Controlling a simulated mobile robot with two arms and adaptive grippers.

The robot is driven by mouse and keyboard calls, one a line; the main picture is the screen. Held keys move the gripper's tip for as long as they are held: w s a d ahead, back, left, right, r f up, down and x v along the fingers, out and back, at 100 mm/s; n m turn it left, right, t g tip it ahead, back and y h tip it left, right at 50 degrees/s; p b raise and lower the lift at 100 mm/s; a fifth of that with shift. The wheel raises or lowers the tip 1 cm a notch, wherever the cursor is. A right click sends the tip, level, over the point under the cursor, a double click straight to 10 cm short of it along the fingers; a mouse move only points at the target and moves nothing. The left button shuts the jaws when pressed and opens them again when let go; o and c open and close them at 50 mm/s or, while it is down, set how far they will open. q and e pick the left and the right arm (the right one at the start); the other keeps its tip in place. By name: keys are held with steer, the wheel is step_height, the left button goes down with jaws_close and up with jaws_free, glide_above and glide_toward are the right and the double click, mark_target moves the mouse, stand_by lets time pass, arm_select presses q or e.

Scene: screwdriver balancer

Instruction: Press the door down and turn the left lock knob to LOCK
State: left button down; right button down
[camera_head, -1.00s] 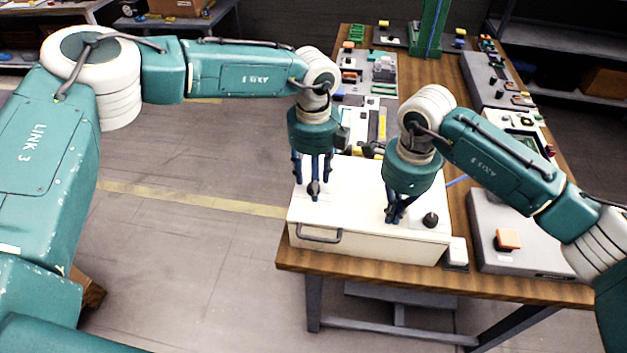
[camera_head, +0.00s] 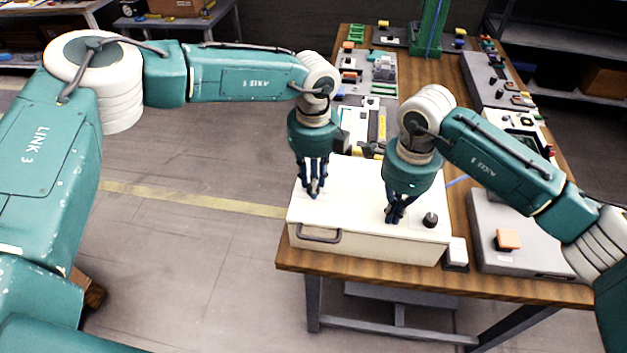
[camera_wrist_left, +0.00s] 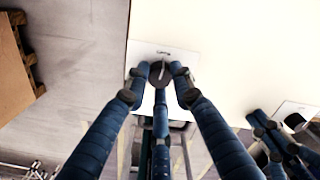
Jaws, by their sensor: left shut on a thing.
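The white door (camera_head: 345,190) is the flat top of a box at the near end of the bench and looks closed. My left gripper (camera_head: 314,194) points down at the door's left side, shut on the left lock knob. In the left wrist view this knob (camera_wrist_left: 160,72) is dark and round with a pale line, its fingers around it; the small label beside it is too small to read. My right gripper (camera_head: 393,218) points down with its fingers together, tips at or very near the door's right part. The right knob (camera_head: 430,220) is black and stands just right of it.
A handle (camera_head: 319,236) is on the box's front. A grey panel with an orange button (camera_head: 508,239) lies to the right. Several devices fill the bench behind. The floor left of the bench (camera_head: 200,250) is free.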

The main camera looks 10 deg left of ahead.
arm_select(q)
steer(key=m, duration=0.4)
steer(key=shift+s+f+m, duration=0.1)
steer(key=shift+m, duration=0.2)
arm_select(e)
steer(key=shift+f, duration=0.15)
arm_select(q)
steer(key=m, duration=0.9)
steer(key=shift+m, duration=1.8)
arm_select(e)
steer(key=shift+d, duration=0.1)
arm_select(q)
steer(key=c, duration=1.5)
jaws_free()
steer(key=shift+o, duration=0.2)
